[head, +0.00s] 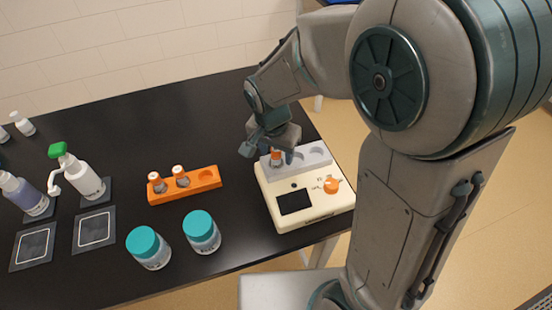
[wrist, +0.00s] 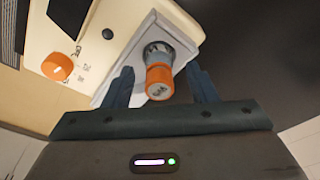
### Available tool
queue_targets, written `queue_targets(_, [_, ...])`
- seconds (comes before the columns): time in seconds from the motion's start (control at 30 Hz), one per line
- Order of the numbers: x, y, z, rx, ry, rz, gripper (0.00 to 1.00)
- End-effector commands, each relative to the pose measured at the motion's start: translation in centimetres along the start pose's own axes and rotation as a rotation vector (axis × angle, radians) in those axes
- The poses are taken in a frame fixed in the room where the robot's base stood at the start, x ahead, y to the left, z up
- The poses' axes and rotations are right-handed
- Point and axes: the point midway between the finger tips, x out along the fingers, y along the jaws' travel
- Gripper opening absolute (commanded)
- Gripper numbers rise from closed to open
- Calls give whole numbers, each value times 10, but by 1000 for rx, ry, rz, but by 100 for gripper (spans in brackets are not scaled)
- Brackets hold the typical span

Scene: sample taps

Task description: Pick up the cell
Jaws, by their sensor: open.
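The cell (wrist: 159,72) is a small clear vial with an orange cap. It stands in a well of the grey block on the cream instrument (head: 290,215); the orange cap also shows in the head view (head: 276,155). My gripper (wrist: 163,82) is open, with one dark finger on each side of the cell. A gap shows between the cell and the fingers, clearer on the right. In the head view my gripper (head: 276,152) is over the left end of the grey block, and its fingers partly hide the cell.
The instrument has a dark screen and an orange knob (head: 331,186). An orange rack (head: 208,178) holds two orange-capped vials and one empty hole. Two teal-lidded jars (head: 149,247) (head: 201,231) stand near the front edge.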

Motion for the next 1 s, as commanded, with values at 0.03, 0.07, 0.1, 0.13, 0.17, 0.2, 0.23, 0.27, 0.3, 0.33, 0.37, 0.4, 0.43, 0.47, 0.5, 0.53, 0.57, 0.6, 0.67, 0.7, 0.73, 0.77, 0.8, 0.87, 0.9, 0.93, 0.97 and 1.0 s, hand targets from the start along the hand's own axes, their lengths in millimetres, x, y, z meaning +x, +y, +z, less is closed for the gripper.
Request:
queue_targets(0.03, [5, 1, 0, 0, -2, 3, 52])
queue_targets(0.07, [8, 1, 0, 1, -1, 2, 52])
queue_targets(0.1, [9, 0, 0, 1, -1, 1, 52])
queue_targets(0.13, [10, 1, 0, 1, -1, 1, 52])
queue_targets(0.17, [11, 1, 0, 1, -1, 1, 52])
queue_targets(0.2, [11, 0, 0, 1, 0, 1, 52])
queue_targets(0.23, [11, 0, 0, 1, 0, 0, 52])
queue_targets(0.27, [11, 0, 0, 1, 0, 0, 52])
queue_targets(0.3, [11, 0, 0, 1, 0, 0, 52])
queue_targets(0.33, [11, 0, 0, 1, 0, 0, 52])
queue_targets(0.37, [11, 0, 0, 1, 0, 0, 47])
queue_targets(0.4, [10, 0, 0, 1, 0, 0, 36])
queue_targets(0.43, [10, 0, 0, 1, 0, 0, 27])
queue_targets(0.47, [10, 0, 0, 1, 0, 0, 19])
queue_targets(0.5, [10, 0, 0, 1, 0, 0, 12])
queue_targets(0.53, [10, 0, 0, 1, 0, 0, 12])
queue_targets(0.57, [10, 0, 0, 1, 0, 0, 12])
queue_targets(0.6, [10, 0, 0, 1, 0, 0, 11])
queue_targets(0.67, [10, 0, 0, 1, 0, 0, 9])
queue_targets(0.7, [10, 0, 0, 1, 0, 0, 9])
queue_targets(0.73, [10, 0, 0, 1, 0, 0, 9])
queue_targets(0.77, [10, 0, 0, 1, 0, 0, 9])
queue_targets(0.8, [10, 0, 0, 1, 0, 0, 9])
queue_targets(0.87, [10, 0, 0, 1, 0, 0, 9])
queue_targets(0.9, [9, 0, 0, 1, 1, -1, 9])
queue_targets(0.93, [8, 0, -1, 1, 1, -1, 9])
queue_targets(0.97, [6, 0, -1, 1, 1, -2, 9])
queue_targets(1.0, [4, 0, -2, 1, 1, -2, 9])
